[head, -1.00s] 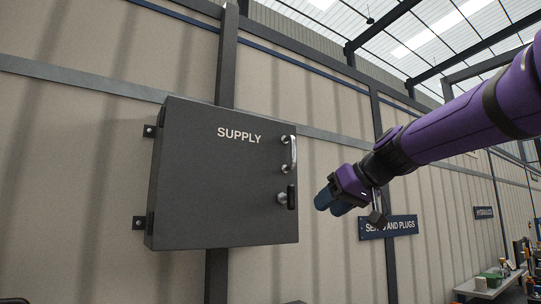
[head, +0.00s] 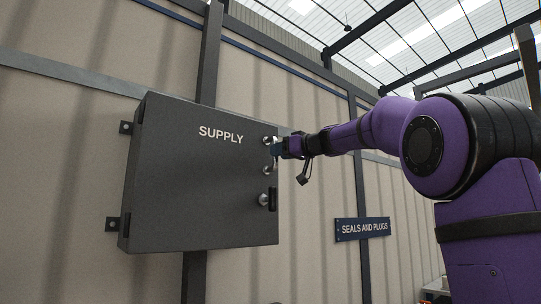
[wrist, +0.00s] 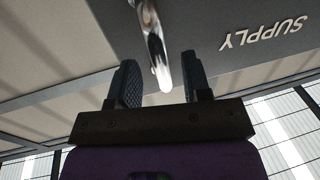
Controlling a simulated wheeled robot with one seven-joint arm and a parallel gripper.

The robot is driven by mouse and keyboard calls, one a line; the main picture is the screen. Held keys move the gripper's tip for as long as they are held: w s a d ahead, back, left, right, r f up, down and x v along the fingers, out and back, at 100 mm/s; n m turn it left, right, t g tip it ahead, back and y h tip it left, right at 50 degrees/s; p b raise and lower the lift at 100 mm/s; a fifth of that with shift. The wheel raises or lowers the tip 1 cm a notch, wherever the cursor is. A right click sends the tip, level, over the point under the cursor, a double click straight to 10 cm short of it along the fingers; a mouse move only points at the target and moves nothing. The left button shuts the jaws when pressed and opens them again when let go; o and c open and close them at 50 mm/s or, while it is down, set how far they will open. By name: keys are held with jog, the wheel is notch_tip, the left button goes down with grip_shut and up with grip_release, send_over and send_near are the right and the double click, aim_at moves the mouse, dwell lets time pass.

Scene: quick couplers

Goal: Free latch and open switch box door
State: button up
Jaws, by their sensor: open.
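The switch box (head: 190,185) is a dark grey cabinet marked SUPPLY, and its door looks shut. Its latch (head: 267,199), a round metal boss with a black lever, sits low on the door's right side. Above it is the chrome bar handle (head: 267,170), partly hidden by my gripper (head: 276,149) in the head view. In the wrist view the handle (wrist: 152,40) runs down between the two open fingers of my gripper (wrist: 160,82). The fingers stand apart on either side of it, and I see no grip on it. The latch is not seen in the wrist view.
The box hangs on a dark post (head: 208,60) against a ribbed beige wall. Two bracket tabs show on its left side. A blue SEALS AND PLUGS sign (head: 362,228) is on the wall to the right. The space before the door is clear apart from my arm.

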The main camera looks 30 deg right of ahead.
jog(key=x, duration=0.4)
jog(key=shift+w, duration=0.1)
grip_shut()
